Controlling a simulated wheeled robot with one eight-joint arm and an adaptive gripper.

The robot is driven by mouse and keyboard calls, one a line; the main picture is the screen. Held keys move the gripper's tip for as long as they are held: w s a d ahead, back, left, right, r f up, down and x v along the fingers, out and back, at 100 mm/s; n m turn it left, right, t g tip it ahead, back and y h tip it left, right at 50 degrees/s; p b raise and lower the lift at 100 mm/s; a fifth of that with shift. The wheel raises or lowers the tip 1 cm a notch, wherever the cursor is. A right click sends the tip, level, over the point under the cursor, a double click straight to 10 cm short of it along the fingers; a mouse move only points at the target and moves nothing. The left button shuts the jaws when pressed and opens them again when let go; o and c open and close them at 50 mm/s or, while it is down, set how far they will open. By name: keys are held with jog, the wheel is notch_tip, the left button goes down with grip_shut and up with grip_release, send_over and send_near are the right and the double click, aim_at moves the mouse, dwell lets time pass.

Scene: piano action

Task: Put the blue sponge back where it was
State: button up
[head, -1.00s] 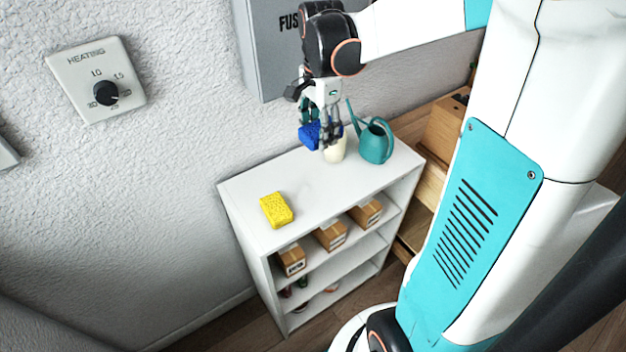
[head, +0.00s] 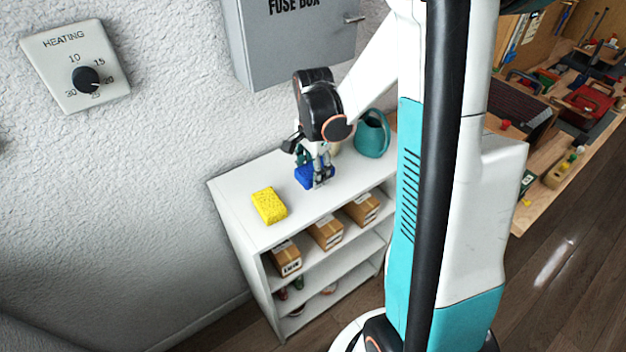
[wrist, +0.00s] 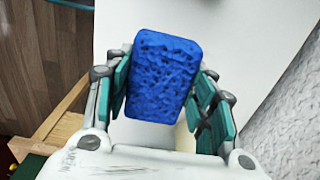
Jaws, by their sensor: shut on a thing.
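The blue sponge (head: 313,178) is between the fingers of my gripper (head: 319,172), low over the white shelf top, to the right of the yellow sponge (head: 269,205). I cannot tell if it touches the surface. In the wrist view the blue sponge (wrist: 160,77) fills the space between the green-padded fingers of my gripper (wrist: 163,95), which are shut on its sides. A cream-coloured object shows in part behind my gripper in the head view.
The white shelf unit (head: 232,222) stands against the wall, with cardboard boxes (head: 326,233) on the shelf below. A teal watering can (head: 372,136) stands on top at the right. The fuse box (head: 292,45) hangs above. The front of the top is clear.

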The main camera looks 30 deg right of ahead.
jog(key=shift+f+b, duration=0.45)
jog(key=shift+f, duration=1.2)
jog(key=shift+f, duration=0.2)
jog(key=o, duration=1.1)
jog(key=shift+r, duration=0.1)
notch_tip(320, 180, up, 12)
jog(key=p, duration=0.3)
jog(key=shift+r+p, duration=0.1)
jog(key=shift+p, duration=0.3)
